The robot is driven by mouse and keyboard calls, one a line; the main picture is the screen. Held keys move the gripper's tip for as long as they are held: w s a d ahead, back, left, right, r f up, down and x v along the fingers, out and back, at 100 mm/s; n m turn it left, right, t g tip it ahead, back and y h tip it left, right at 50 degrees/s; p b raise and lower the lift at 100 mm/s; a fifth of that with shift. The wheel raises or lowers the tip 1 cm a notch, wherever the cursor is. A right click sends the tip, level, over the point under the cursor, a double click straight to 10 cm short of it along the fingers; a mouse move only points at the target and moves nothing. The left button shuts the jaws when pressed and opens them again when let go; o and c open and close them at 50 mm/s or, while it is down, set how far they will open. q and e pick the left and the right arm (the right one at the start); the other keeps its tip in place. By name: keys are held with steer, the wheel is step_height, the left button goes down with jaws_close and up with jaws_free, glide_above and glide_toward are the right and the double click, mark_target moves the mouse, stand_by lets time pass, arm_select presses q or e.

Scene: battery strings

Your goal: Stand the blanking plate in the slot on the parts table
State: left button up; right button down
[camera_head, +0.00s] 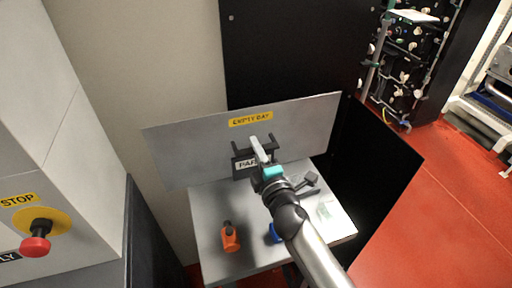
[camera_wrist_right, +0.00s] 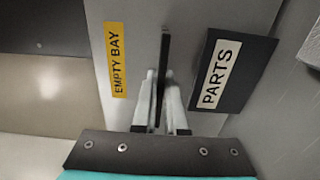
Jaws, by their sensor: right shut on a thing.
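The blanking plate (camera_head: 200,152) is a wide grey sheet with a yellow EMPTY BAY label. It stands roughly upright at the back of the parts table (camera_head: 207,205). My right gripper (camera_head: 258,148) is shut on the dark handle on its face. In the right wrist view the plate (camera_wrist_right: 135,20) fills much of the background, and the fingers (camera_wrist_right: 160,98) close around the dark bar. A black PARTS sign (camera_wrist_right: 237,52) stands beside the handle. The slot is not visible, and I cannot tell whether the plate's lower edge is in it. My left gripper is not in view.
An orange tool (camera_head: 230,238), a partly hidden blue item (camera_head: 274,233) and a dark tool (camera_head: 307,184) lie on the table. A black panel (camera_head: 378,150) borders its right side. A red stop button (camera_head: 36,243) is at the left. Red floor (camera_head: 430,210) is open at right.

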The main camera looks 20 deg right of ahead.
steer(key=shift+f+b, duration=0.15)
steer(key=shift+b, duration=0.15)
steer(key=c, duration=0.9)
jaws_free()
steer(key=shift+f, duration=0.3)
steer(key=s, duration=0.5)
steer(key=s+b, duration=0.1)
steer(key=s, duration=0.4)
steer(key=s+b, duration=0.1)
steer(key=s, duration=0.4)
steer(key=shift+s+d+r, duration=0.1)
steer(key=shift+s+d, duration=0.05)
steer(key=shift+d, duration=0.15)
